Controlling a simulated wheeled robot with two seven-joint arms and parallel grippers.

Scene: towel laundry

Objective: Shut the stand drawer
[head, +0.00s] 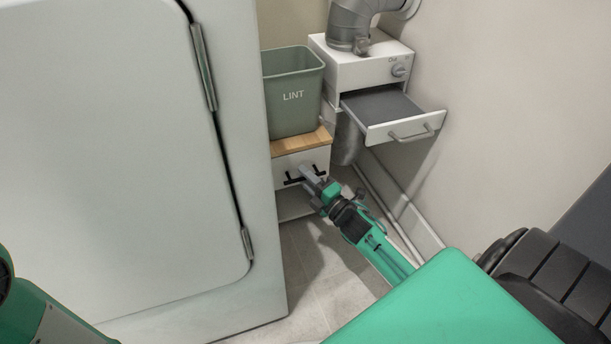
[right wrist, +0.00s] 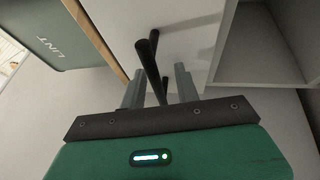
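The stand (head: 318,137) is low, with a wooden top and a white drawer (head: 316,158) in its front. The drawer front looks flush or nearly flush below the top; I cannot tell whether a small gap is left. Its black bar handle (head: 291,181) shows in the right wrist view too (right wrist: 147,52). My right gripper (head: 312,180) is at the handle. In the right wrist view its two fingers (right wrist: 158,82) are apart, on either side of the bar, with space around it. My left gripper is out of view; only part of my left arm shows at lower left.
A green LINT bin (head: 292,100) stands on the stand. A large white appliance (head: 120,170) is close on the left. On the right, a white wall unit (head: 362,70) has its grey tray (head: 404,128) pulled out above my right arm. An open shelf is below the drawer.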

